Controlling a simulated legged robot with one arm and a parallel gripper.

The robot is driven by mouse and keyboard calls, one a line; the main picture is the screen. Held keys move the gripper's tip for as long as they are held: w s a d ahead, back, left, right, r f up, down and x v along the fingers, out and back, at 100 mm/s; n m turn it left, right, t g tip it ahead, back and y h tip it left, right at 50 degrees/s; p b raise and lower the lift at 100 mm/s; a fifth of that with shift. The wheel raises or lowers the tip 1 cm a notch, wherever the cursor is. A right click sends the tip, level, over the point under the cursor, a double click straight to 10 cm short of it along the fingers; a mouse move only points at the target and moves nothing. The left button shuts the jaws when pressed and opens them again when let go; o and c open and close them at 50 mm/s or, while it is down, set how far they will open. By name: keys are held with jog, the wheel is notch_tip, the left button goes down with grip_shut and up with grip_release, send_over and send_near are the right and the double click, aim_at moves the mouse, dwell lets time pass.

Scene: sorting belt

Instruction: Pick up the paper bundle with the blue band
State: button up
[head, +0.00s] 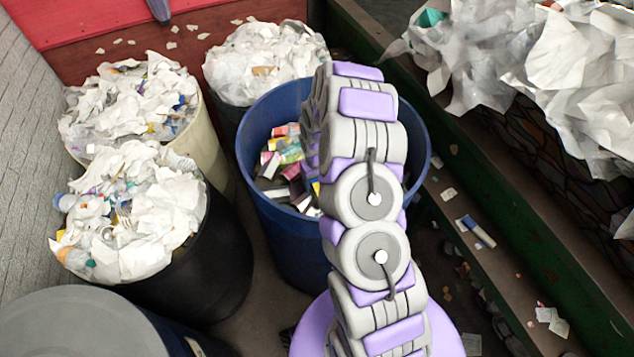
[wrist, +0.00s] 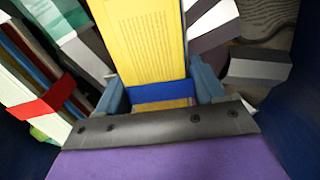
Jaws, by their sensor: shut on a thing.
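The paper bundle (wrist: 140,40) is a yellow printed block with a blue band (wrist: 160,91) around its near end, in the wrist view. My gripper (wrist: 160,88) has its two blue-grey fingers on either side of the bundle at the band and is shut on it. The bundle's far end runs out of the top of the picture. In the head view my arm reaches down over the blue bin (head: 275,225), and it hides the gripper and the bundle there.
Other bundles lie around it, one with a red band (wrist: 45,103). Dark bin walls stand close on both sides in the wrist view. Bins heaped with white paper (head: 130,210) stand left of the blue bin. A belt with a paper heap (head: 580,80) runs along the right.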

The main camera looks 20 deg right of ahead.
jog(key=c, duration=0.5)
notch_tip(320, 180, up, 10)
jog(key=shift+r+p, duration=0.15)
jog(key=shift+p, duration=1)
notch_tip(320, 180, up, 12)
jog(key=p, duration=1.2)
